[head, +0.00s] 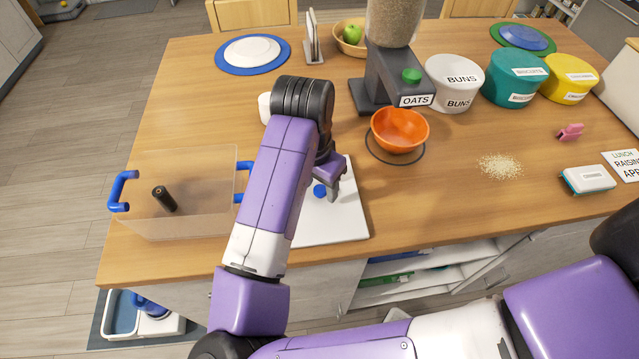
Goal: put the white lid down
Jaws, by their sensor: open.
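The white lid (335,225) is a flat square panel with a blue knob (320,191) on top. In the head view it appears to lie flat on the wooden table near the front edge, right of the clear bin (190,213). My gripper (333,193) is open above the lid, at the knob. My arm hides the lid's left part and some of the knob area, so I cannot tell whether a finger touches the knob. The clear bin has blue handles, no cover on it, and a dark cylinder (164,199) inside.
An orange bowl (400,131) stands under the grey oats dispenser (368,93). White (455,82), teal (515,80) and yellow (569,79) tubs stand at the back right. Spilled oats (501,166) lie at the right. A white plate (250,51) sits on a blue mat (222,63).

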